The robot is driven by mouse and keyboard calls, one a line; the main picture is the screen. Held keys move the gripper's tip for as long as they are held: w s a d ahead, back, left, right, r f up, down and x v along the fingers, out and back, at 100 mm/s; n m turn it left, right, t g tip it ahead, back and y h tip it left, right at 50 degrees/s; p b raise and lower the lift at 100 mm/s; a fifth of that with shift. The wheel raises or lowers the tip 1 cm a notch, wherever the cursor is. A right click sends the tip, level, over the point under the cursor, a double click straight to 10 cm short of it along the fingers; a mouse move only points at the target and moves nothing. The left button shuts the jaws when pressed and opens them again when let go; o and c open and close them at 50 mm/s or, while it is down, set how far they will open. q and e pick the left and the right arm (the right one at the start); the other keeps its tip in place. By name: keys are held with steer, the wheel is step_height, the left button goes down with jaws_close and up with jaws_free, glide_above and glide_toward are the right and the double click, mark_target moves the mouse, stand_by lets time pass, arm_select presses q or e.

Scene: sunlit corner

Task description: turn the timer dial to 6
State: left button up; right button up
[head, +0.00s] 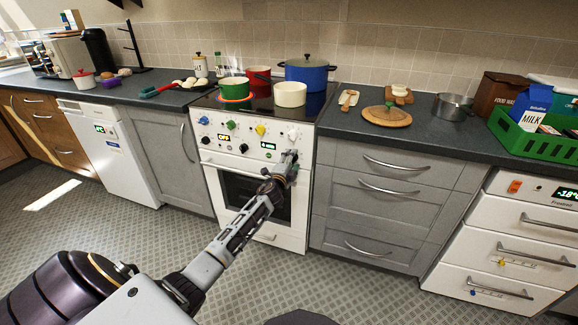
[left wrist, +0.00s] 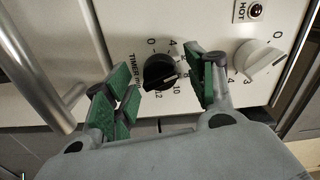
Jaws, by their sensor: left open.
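The timer dial (left wrist: 158,72) is a round black knob on the white oven front, with numbers printed around it and "TIMER" beside it. A pale mark on it points roughly right, toward the 8 side; I cannot read it exactly. My left gripper (left wrist: 164,78) is open, with one green-padded finger on each side of the dial. The gaps beside the dial look clear, so it is not clamped. In the head view my left gripper (head: 285,165) is at the right of the oven's control panel. The dial is not clearly visible there. My right gripper is not in view.
A white knob (left wrist: 258,60) and a "HOT" lamp (left wrist: 255,11) are right of the dial. The oven door handle (left wrist: 48,62) is close on the left. The white oven (head: 216,160) has several coloured knobs, a lit green display (head: 269,146), and pots on top.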

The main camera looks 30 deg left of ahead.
arm_select(q)
steer(key=shift+s, duration=0.2)
steer(key=v, duration=1.1)
steer(key=shift+s, duration=0.25)
stand_by(0.4)
steer(key=shift+f, duration=0.1)
stand_by(0.5)
